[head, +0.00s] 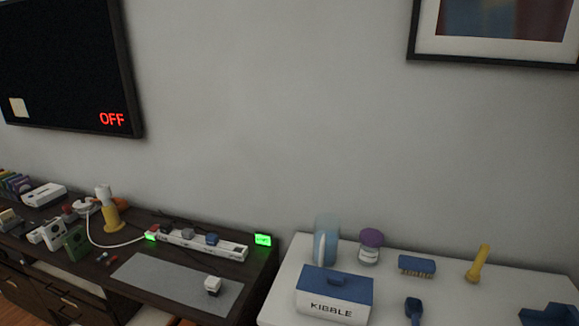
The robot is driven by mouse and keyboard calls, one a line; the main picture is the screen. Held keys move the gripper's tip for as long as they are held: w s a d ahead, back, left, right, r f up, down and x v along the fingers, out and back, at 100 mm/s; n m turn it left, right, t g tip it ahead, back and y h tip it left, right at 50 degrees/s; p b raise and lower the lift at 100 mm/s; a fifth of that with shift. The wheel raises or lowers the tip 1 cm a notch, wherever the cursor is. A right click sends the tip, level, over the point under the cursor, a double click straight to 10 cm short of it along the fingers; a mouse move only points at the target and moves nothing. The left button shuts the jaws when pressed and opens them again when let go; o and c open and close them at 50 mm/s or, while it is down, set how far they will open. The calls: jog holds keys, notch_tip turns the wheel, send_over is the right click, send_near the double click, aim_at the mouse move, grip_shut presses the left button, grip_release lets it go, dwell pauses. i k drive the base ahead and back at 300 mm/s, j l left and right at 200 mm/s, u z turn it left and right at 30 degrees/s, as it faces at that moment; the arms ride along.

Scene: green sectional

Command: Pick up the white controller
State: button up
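I cannot single out a white controller with certainty. Several small white items stand at the left end of the dark wooden desk (185,298), among them a white device with dark round marks (54,231). A flat white box (44,194) lies behind them near the wall. My gripper is not in view.
A white power strip (203,243) with plugs and a cable lies behind the mat. A yellow-and-white lamp-like object (110,210) stands to its left. On the white table (283,294) at right are a kibble box (333,299), jars, a brush (417,265) and a yellow flashlight (478,265).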

aim_at(52, 230)
jog(key=u, duration=1.35)
jog(key=j, duration=0.4)
jog(key=i+j, duration=0.1)
jog(key=j, duration=0.35)
jog(key=i+j, duration=0.15)
jog(key=j, duration=0.25)
jog(key=i+j, duration=0.15)
jog(key=j, duration=0.25)
jog(key=i+j, duration=0.2)
jog(key=j, duration=0.2)
jog(key=i+j, duration=0.15)
jog(key=j, duration=0.25)
jog(key=i+j+u, duration=0.1)
jog(key=j, duration=0.3)
jog(key=i+j, duration=0.25)
jog(key=i+l, duration=0.15)
jog(key=i, duration=0.35)
jog(key=i+l, duration=0.1)
jog(key=i, duration=0.4)
jog(key=i+l+u, duration=0.1)
jog(key=i, duration=0.4)
jog(key=i+l, duration=0.15)
jog(key=l, duration=0.2)
jog(key=i+l, duration=0.15)
jog(key=l, duration=0.15)
jog(key=i+l, duration=0.15)
jog(key=l, duration=0.2)
jog(key=i+l, duration=0.15)
jog(key=l, duration=0.2)
